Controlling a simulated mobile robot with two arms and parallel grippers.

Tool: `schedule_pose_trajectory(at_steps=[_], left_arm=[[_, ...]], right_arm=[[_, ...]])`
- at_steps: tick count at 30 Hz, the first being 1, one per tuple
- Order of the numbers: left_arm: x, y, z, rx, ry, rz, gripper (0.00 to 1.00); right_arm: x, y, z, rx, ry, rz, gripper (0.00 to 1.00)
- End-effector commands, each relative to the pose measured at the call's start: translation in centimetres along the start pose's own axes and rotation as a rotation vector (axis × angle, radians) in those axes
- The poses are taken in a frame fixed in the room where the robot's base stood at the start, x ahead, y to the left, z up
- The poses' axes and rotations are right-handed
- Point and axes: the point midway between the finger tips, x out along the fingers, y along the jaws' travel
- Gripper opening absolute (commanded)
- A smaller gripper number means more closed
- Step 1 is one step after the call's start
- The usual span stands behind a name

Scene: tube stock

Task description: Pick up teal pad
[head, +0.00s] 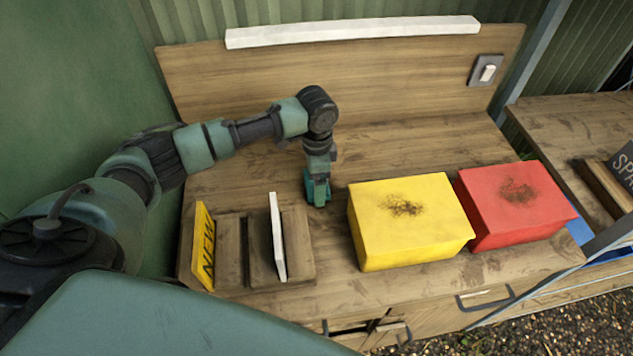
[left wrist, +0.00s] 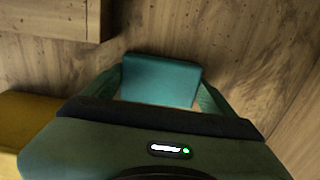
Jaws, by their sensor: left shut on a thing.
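The teal pad (left wrist: 162,80) is a flat teal block between the two fingers of my left gripper (left wrist: 165,95) in the left wrist view. The left gripper is shut on it. In the head view, my left gripper (head: 318,190) points down at the wooden table, behind and left of the yellow box. The pad is hard to tell from the teal fingers there. I cannot tell whether the pad touches the table. My right gripper is in neither view.
A yellow box (head: 412,225) and a red box (head: 515,200) stand side by side right of the gripper. A wooden holder (head: 297,240) with a white panel (head: 278,237) and a yellow "NEW" sign (head: 203,245) stands front left. A wooden back panel (head: 400,80) rises behind.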

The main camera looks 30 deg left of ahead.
Motion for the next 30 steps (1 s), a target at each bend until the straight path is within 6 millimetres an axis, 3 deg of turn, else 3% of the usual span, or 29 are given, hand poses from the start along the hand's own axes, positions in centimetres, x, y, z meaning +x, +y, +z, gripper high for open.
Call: schedule_pose_trajectory(at_steps=[5,10,24,30], left_arm=[[-0.8,-0.1,-0.1,0.001,0.002,-0.001,0.45],[-3.1,-0.1,-0.1,0.001,0.003,-0.004,0.45],[-14.8,-0.1,-0.1,0.001,0.004,-0.004,0.45],[-18.5,-0.1,-0.1,0.0,0.003,-0.003,0.45]], right_arm=[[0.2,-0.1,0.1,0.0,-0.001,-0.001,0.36],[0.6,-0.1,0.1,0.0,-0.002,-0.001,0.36],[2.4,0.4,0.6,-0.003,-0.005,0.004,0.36],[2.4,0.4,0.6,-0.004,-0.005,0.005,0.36]])
